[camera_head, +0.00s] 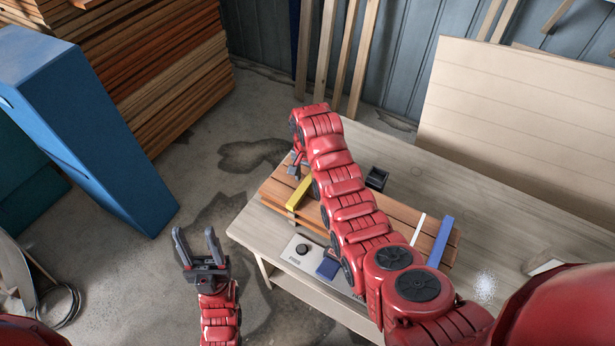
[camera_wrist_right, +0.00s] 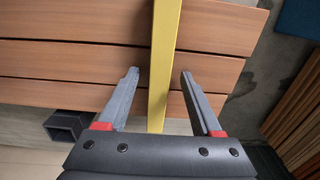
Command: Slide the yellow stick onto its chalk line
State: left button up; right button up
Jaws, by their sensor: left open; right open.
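The yellow stick (camera_head: 298,193) lies across the wooden slats (camera_head: 389,207) near their left end. In the right wrist view the yellow stick (camera_wrist_right: 164,60) runs between the open fingers of my right gripper (camera_wrist_right: 160,92), with a gap on either side. In the head view my right gripper (camera_head: 294,168) is at the far side of the slats by the stick's far end, partly hidden by my arm. My left gripper (camera_head: 199,247) is open and empty, left of the table over the floor. A white line (camera_head: 418,230) crosses the slats near the right end; no chalk line shows by the yellow stick.
A blue stick (camera_head: 440,242) lies across the slats at the right. A small black box (camera_head: 377,178) stands behind the slats. The table's (camera_head: 490,215) right part is mostly bare.

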aim_at(307, 180)
notch_tip(307, 180, up, 2)
jog(key=shift+w+r, duration=0.15)
jog(key=shift+r, duration=2.8)
